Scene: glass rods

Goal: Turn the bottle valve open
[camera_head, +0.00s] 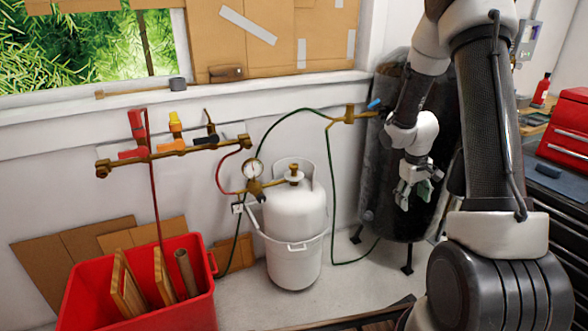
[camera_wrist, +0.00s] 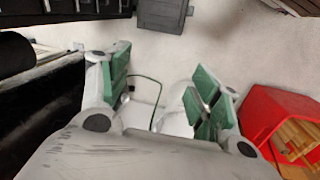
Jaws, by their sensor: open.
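The white gas bottle (camera_head: 296,212) stands upright in a white bucket (camera_head: 293,262) against the wall. Its brass valve (camera_head: 294,174) sits on top, joined to a brass regulator with a round gauge (camera_head: 253,168). My gripper (camera_head: 416,190) is open and empty to the right of the bottle, in front of the black tank. In the wrist view my gripper (camera_wrist: 165,100) shows its green finger pads spread apart. A white shape, probably part of the bottle or bucket, shows between and behind the fingers there. The valve cannot be made out in the wrist view.
A brass manifold with coloured levers (camera_head: 172,150) is on the wall at left. A red bin (camera_head: 90,285) with wooden pieces stands below it. Green hoses (camera_head: 334,190) run beside the bottle. A black tank (camera_head: 375,195) and a red toolbox (camera_head: 568,125) are at right.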

